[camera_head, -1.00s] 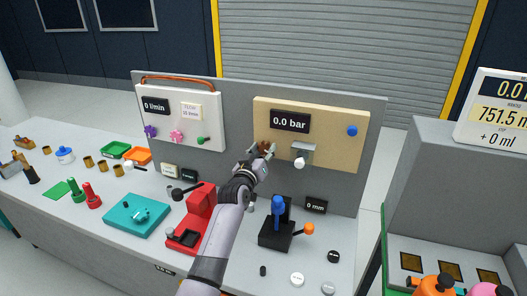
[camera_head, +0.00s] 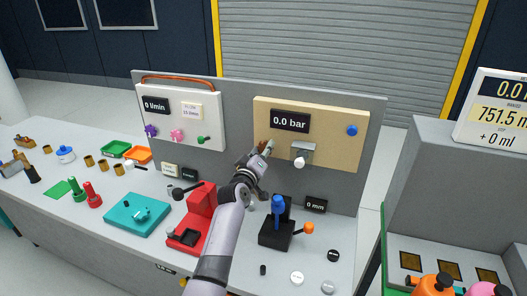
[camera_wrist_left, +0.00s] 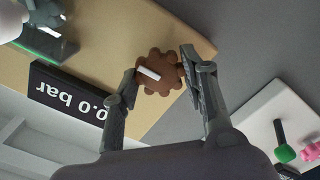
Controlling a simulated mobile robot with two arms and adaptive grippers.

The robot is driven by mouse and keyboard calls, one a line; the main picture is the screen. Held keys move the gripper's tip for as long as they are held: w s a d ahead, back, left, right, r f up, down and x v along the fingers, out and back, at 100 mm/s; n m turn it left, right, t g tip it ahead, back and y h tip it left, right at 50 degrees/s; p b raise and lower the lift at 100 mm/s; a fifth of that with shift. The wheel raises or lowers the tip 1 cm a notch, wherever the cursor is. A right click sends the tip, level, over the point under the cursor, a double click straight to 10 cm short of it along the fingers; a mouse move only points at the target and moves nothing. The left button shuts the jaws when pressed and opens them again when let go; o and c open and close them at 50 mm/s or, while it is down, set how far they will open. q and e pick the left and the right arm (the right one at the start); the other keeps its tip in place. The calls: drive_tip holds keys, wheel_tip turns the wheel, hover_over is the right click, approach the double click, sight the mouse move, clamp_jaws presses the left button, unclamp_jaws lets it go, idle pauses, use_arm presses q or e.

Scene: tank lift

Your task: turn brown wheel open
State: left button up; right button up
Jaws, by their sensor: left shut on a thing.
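The brown wheel (camera_wrist_left: 160,72) is a lobed knob with a white bar mark on its face. It is on the tan panel (camera_head: 340,145), to the lower left of the 0.0 bar display (camera_head: 290,121). My left gripper (camera_head: 266,149) reaches up to the panel and mostly hides the wheel in the head view. In the left wrist view my left gripper (camera_wrist_left: 160,76) has one finger on each side of the wheel and is shut on its lobes. The display (camera_wrist_left: 68,93) appears upside down there. My right gripper is not in view.
A grey bracket with a white knob (camera_head: 299,162) is just right of my gripper. A blue knob (camera_head: 352,131) is at the panel's right. The white panel (camera_head: 180,113) with small knobs is to the left. A black stand with a blue top (camera_head: 278,204) is below.

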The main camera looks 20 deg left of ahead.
use_arm(q)
drive_tip(key=shift+f, duration=0.1)
drive_tip(key=o, duration=1.2)
drive_tip(key=shift+c, duration=0.2)
drive_tip(key=shift+s, duration=0.1)
drive_tip(key=s, duration=1.1)
drive_tip(key=shift+s+a, duration=0.2)
drive_tip(key=shift+s, duration=0.2)
